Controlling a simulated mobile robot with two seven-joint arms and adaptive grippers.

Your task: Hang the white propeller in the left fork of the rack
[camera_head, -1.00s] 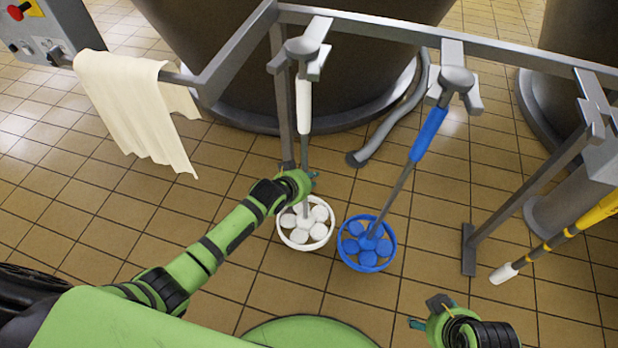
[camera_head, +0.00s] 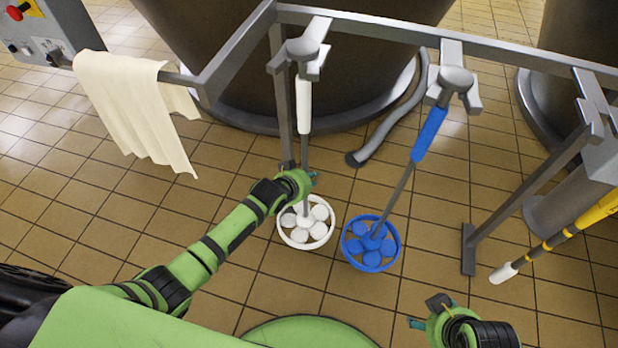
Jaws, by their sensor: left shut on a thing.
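The white propeller has a round bladed ring (camera_head: 306,222) low over the floor, a shaft with a white sleeve (camera_head: 304,92), and a grey knob on top. The knob is at the left fork (camera_head: 319,58) of the rack, with the shaft between the prongs. I cannot tell whether the knob rests on them. My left gripper (camera_head: 309,181) is shut on the lower shaft, just above the ring; its arm hides part of the ring. The blue propeller (camera_head: 371,243) hangs tilted from the fork (camera_head: 452,58) to the right. My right gripper (camera_head: 428,312) is low at right, away from both propellers; its jaw state is unclear.
The rack's grey rail (camera_head: 380,30) runs across the top, with large vats behind it. A cream cloth (camera_head: 135,105) hangs at left. A yellow-handled tool (camera_head: 560,236) leans at right. A curved pipe (camera_head: 392,120) lies behind the propellers. Tiled floor in front is clear.

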